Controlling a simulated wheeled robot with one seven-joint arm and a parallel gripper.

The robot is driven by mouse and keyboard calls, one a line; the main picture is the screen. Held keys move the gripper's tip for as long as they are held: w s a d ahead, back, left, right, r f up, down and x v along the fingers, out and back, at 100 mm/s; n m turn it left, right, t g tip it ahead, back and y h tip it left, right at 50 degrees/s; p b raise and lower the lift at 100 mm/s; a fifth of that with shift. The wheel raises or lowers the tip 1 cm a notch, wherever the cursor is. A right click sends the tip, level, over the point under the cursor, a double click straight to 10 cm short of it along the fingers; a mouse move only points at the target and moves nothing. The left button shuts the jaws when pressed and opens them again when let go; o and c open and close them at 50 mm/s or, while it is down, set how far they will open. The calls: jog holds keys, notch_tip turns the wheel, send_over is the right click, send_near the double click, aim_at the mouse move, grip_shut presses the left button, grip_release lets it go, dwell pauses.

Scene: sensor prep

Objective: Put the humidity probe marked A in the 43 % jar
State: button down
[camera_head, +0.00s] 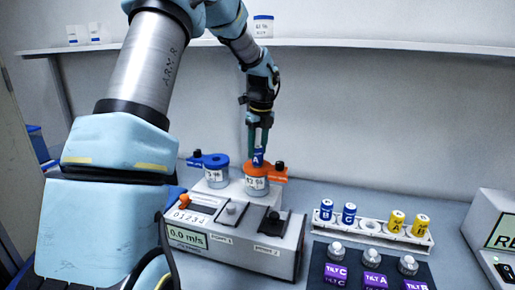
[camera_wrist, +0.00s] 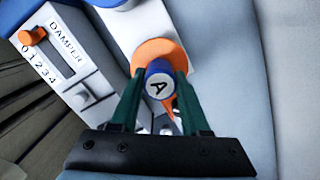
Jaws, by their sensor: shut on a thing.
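The blue probe marked A (camera_head: 258,156) is upright between the green fingers of my gripper (camera_head: 258,148). My gripper is shut on the probe's blue cap, and the A shows on its top in the wrist view (camera_wrist: 158,87). The probe is right over the orange-lidded jar (camera_head: 256,186), whose label seems to read 43 %. Its cap is just above the orange lid (camera_wrist: 158,50). I cannot tell how far its lower part is inside the jar. A blue-lidded jar (camera_head: 216,178) stands to the left; its label is hard to read.
A white device with a damper scale (camera_head: 193,240) stands in front of the jars. To the right, a white rack (camera_head: 370,228) holds blue and yellow probes. A shelf (camera_head: 350,43) runs along the back wall.

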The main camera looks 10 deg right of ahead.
jog(key=shift+f, duration=0.15)
jog(key=shift+c, duration=0.3)
grip_release()
dwell(0.3)
dwell(0.4)
jog(key=shift+r+p, duration=0.7)
jog(key=shift+r, duration=3.3)
